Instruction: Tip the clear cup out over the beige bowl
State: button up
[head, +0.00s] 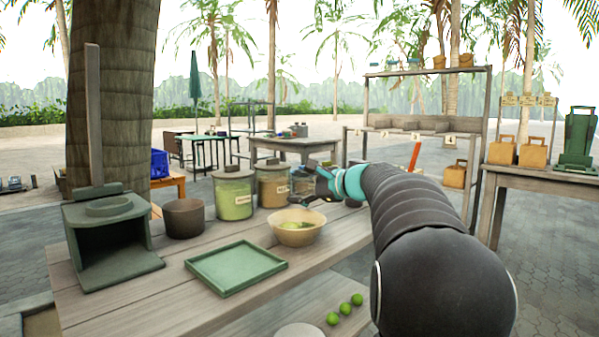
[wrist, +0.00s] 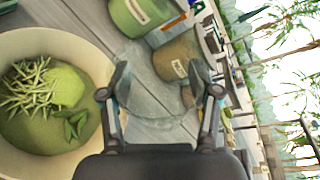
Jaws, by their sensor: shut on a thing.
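The beige bowl (head: 291,236) stands on the wooden table with green contents in it. In the wrist view the bowl (wrist: 98,60) fills the left side and holds a light green lump, pale green strips and small leaves. My gripper (head: 318,187) is just above and to the right of the bowl's far rim in the head view. In the wrist view my gripper (wrist: 160,90) is shut on the clear cup (wrist: 150,75), which sits between the fingers beside the bowl. The cup is see-through, so I cannot tell what is in it.
Two lidded jars, a green one (head: 234,197) and a tan one (head: 271,188), stand behind the bowl. A brown pot (head: 184,219), a green tray (head: 235,268) and a dark green box stand (head: 108,235) are to the left. Several limes (head: 345,308) lie on a lower shelf.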

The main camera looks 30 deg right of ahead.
jog(key=m+p, duration=0.1)
jog(key=p, duration=0.2)
jog(key=shift+r+g+p, duration=0.3)
jog(key=shift+g+p, duration=0.1)
jog(key=m+p, duration=0.1)
jog(key=p, duration=0.1)
jog(key=m+g+y+p, duration=0.1)
jog(key=p, duration=0.1)
jog(key=shift+s+a+f+p, duration=0.2)
jog(key=shift+f+p, duration=0.1)
jog(key=shift+p, duration=0.05)
jog(key=shift+s+a+f+m+g+b, duration=0.1)
jog(key=shift+f+m+g+b, duration=0.2)
jog(key=shift+f+m+b, duration=0.25)
jog(key=m+g+y, duration=0.1)
jog(key=s+a+f+m+g+y, duration=0.1)
jog(key=m, duration=0.1)
jog(key=shift+m, duration=0.25)
